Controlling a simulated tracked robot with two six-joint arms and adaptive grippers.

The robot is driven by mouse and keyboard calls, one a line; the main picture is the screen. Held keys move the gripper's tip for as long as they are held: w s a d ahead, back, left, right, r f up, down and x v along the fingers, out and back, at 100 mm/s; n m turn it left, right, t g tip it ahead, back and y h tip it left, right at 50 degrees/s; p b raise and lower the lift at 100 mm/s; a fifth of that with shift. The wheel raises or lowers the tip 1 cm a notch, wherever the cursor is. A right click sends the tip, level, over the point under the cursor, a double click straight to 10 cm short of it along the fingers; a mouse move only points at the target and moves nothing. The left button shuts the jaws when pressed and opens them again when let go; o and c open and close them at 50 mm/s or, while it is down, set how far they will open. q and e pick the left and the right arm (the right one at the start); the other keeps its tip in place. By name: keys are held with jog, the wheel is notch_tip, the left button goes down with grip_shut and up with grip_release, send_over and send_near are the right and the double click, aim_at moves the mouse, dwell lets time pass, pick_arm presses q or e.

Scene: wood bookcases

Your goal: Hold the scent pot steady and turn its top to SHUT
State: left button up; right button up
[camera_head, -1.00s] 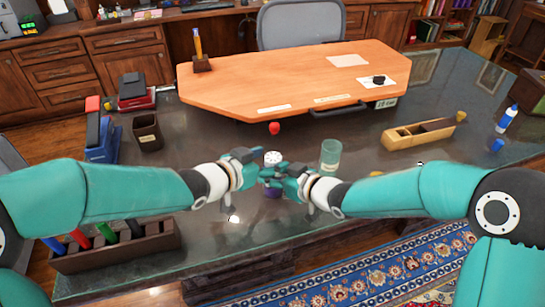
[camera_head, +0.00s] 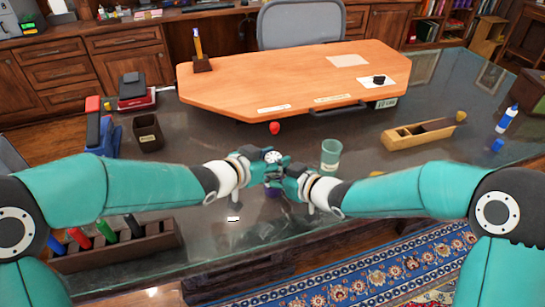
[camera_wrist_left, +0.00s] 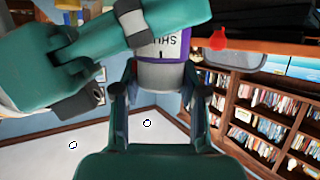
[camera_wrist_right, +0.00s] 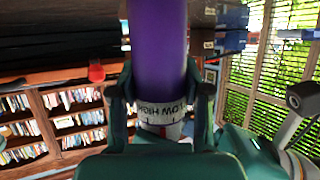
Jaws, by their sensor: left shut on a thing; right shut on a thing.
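The scent pot has a purple body (camera_wrist_right: 158,50) and a white top, seen in the head view (camera_head: 272,157) with small dark holes. In the left wrist view, part of the word SHUT and a dark tick show on the pale band (camera_wrist_left: 172,42). In the right wrist view, letters like HIGH and LOW show on the band (camera_wrist_right: 160,112). My left gripper (camera_wrist_left: 160,85) is shut on the white top. My right gripper (camera_wrist_right: 163,95) is shut on the purple body just below it. The fingers hide part of the band, so I cannot tell which word the tick meets.
A clear green cup (camera_head: 330,155) stands close to the right gripper. A red knob-like thing (camera_head: 274,128) is just beyond the pot. A pen rack (camera_head: 155,242) sits at the front left, and a wooden tray (camera_head: 420,133) at the right.

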pick_arm(q)
jog(key=shift+w+r+m+h, duration=0.15)
jog(key=shift+m+h, duration=0.25)
jog(key=shift+m+g+h, duration=0.6)
jog(key=shift+m+g, duration=0.1)
jog(key=shift+g, duration=0.1)
jog(key=m+g+h, duration=0.1)
jog(key=m+g, duration=0.1)
jog(key=m+g+h, duration=0.1)
jog(key=m+g, duration=0.1)
jog(key=g, duration=0.1)
jog(key=shift+m+h, duration=0.3)
jog(key=shift+m, duration=0.1)
jog(key=m+g, duration=0.4)
jog(key=shift+d+g, duration=0.1)
jog(key=shift+g, duration=0.2)
jog(key=shift+m+g, duration=1.2)
jog(key=shift+g, duration=0.3)
jog(key=shift+m+g, duration=0.4)
jog(key=o, duration=1.2)
jog(key=shift+n+t, duration=0.4)
